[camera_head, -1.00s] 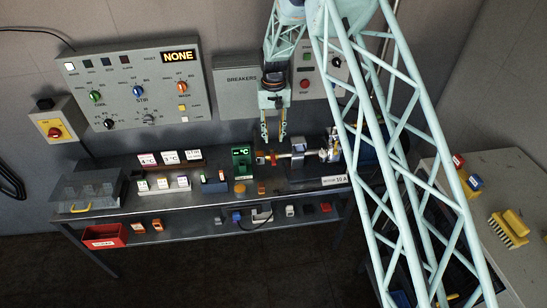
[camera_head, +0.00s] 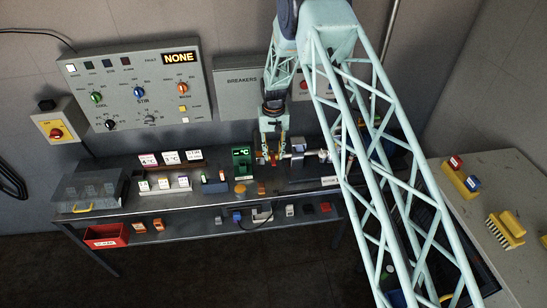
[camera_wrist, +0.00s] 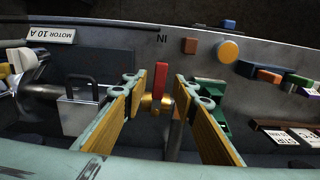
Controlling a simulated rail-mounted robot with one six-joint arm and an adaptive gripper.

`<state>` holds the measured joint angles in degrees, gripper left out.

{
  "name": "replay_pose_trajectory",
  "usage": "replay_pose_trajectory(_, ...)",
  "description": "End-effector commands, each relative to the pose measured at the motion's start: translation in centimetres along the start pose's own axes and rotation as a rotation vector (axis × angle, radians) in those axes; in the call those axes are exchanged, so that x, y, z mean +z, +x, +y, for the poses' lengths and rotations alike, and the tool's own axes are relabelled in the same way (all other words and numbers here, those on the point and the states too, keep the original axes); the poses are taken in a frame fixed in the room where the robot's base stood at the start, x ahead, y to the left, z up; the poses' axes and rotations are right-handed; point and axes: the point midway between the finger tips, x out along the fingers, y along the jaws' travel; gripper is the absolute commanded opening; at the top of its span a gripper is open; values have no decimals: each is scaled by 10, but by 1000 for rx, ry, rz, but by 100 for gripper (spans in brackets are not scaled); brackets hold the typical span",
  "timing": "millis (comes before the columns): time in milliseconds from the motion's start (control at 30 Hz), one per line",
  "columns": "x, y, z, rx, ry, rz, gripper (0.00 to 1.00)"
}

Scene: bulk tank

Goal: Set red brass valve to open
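The brass valve (camera_wrist: 156,103) with its red lever (camera_wrist: 161,78) shows in the wrist view, ahead of my gripper. The red lever points up in that picture, between my two fingers. My gripper (camera_wrist: 158,88) is open, with a finger on each side of the lever and visible gaps between. In the head view, my gripper (camera_head: 273,158) is down at the valve's pipe on the bench, and its fingers partly hide the valve. I cannot tell whether the fingers touch the brass body.
A grey padlock-like block (camera_wrist: 80,112) stands left of the fingers in the wrist view, and a green device (camera_wrist: 212,103) stands close to the right. The bench (camera_head: 150,209) carries small boxes and labels. The control panel (camera_head: 135,95) is on the wall behind.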

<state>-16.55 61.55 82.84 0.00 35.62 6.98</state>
Motion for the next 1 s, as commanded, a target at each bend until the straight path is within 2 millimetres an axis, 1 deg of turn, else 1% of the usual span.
replay_pose_trajectory(200,0,16,0,0,0,-1,26)
replay_pose_trajectory(300,0,21,0,0,0,-1,26)
replay_pose_trajectory(733,0,24,0,0,0,0,26)
replay_pose_trajectory(767,0,24,0,0,0,0,24)
replay_pose_trajectory(1000,0,24,0,0,0,0,2)
